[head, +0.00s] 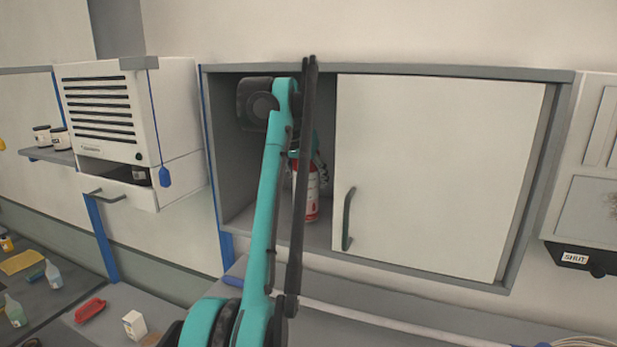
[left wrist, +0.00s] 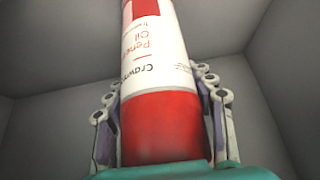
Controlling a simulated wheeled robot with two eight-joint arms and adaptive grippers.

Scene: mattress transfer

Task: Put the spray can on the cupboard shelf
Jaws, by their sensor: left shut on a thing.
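The spray can (head: 312,203), red and white with printed lettering, is inside the open left half of the cupboard (head: 225,160). My left gripper (head: 318,165) is inside too, partly hidden behind my own arm and the door edge. In the left wrist view, the gripper's fingers (left wrist: 160,100) lie on both sides of the can (left wrist: 152,50), shut on it. The can looks upright, its lower end close to the cupboard shelf (head: 318,235); I cannot tell whether it touches. My right gripper is not in view.
A white door (head: 440,170) with a dark handle (head: 348,220) covers the cupboard's right half. A white vented unit (head: 120,110) stands to the left, with jars (head: 50,138) beside it. A unit labelled SHUT (head: 574,258) is at right.

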